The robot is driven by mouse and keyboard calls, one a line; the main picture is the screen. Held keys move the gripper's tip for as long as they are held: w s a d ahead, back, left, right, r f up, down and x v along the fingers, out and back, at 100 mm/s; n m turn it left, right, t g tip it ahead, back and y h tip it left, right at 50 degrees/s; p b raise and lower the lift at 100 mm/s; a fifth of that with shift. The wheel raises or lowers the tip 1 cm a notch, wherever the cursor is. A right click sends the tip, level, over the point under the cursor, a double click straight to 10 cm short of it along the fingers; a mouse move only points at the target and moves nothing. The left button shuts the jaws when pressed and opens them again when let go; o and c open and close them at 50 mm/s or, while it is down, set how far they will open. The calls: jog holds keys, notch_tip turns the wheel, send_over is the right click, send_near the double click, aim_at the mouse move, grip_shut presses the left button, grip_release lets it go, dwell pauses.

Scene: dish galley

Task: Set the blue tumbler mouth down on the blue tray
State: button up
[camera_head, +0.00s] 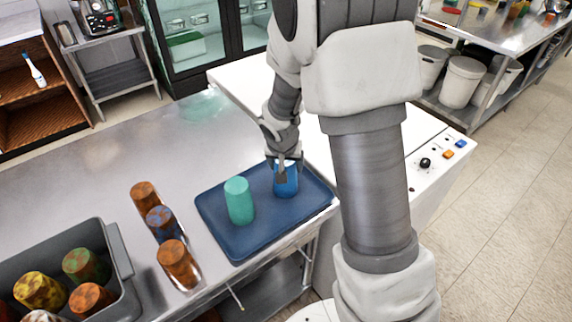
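The blue tumbler (288,184) is at the right part of the blue tray (262,239), with its closed end up as far as I can see. My gripper (283,174) is at the tumbler's upper part, with a finger against its near side. The other finger is hidden, so I cannot tell whether it grips the tumbler. The tumbler's base looks to be at the tray surface. A teal tumbler (239,202) stands on the tray to the left of the blue one, closed end up, apart from it.
Several patterned tumblers stand left of the tray, among them an orange one (177,264) and a blue-brown one (161,223). A grey bin (122,262) holds more tumblers at lower left. The steel counter (110,170) is clear behind. A white machine (400,150) adjoins on the right.

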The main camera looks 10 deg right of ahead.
jog(key=shift+f, duration=0.1)
jog(key=o, duration=1.3)
